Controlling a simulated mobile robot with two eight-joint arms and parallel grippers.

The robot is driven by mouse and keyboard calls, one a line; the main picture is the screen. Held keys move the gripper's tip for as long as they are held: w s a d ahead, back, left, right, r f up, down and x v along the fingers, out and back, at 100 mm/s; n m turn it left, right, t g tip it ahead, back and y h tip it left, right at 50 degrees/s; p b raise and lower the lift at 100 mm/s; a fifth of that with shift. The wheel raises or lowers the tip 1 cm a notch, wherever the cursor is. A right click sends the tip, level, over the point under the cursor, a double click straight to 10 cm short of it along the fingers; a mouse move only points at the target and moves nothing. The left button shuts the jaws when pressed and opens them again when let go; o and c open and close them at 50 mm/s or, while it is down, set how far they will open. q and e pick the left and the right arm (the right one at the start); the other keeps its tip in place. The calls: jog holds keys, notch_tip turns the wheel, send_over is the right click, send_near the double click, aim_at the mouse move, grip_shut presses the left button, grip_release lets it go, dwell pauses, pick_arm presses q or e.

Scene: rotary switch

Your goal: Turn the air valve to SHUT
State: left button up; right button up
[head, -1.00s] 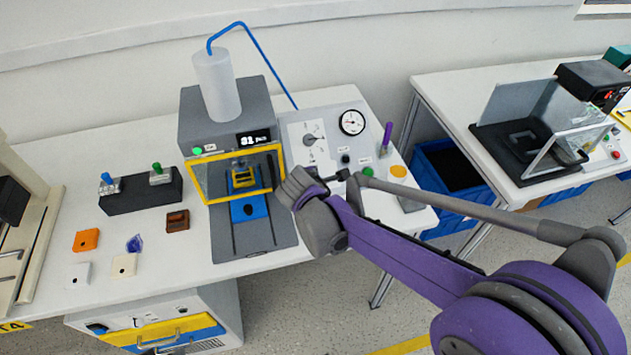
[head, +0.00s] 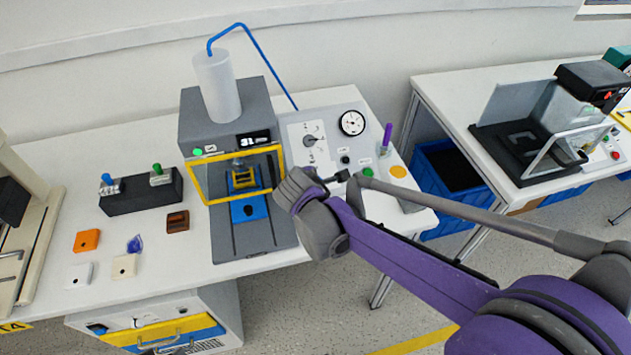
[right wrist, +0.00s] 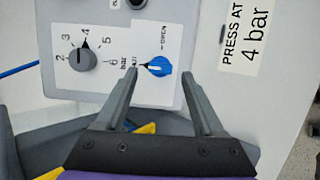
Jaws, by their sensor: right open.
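The air valve is a blue knob (right wrist: 158,68) on a pale panel (right wrist: 185,25) in the right wrist view. Its narrow tip points left, toward a label partly covered by a finger; the word OPEN stands above the knob. My right gripper (right wrist: 160,72) is open, with one fingertip on each side of the knob and gaps on both sides. In the head view my right gripper (head: 338,176) is at the lower edge of the control panel (head: 292,128), and the blue knob is hidden there. My left gripper is not in view.
A grey regulator knob (right wrist: 82,59) pointing near 4 sits left of the valve in the right wrist view. In the head view a pressure gauge (head: 352,123), a green button (head: 368,172) and the press (head: 225,110) with its yellow-framed guard are close by.

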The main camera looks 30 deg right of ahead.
jog(key=p+v, duration=0.1)
jog(key=v, duration=0.8)
jog(key=shift+s, duration=0.1)
jog(key=s+a+f+m+y+p, duration=0.1)
jog(key=s+a+m+y+p, duration=0.1)
jog(key=s+m, duration=0.5)
jog(key=s+a+f+m+g+y+p, duration=0.1)
jog(key=s+a+m+y+p, duration=0.1)
jog(key=s+m, duration=0.5)
jog(key=shift+s+a+f+y+p, duration=0.25)
jog(key=shift+s+y+p, duration=0.35)
jog(key=shift+y+p, duration=0.25)
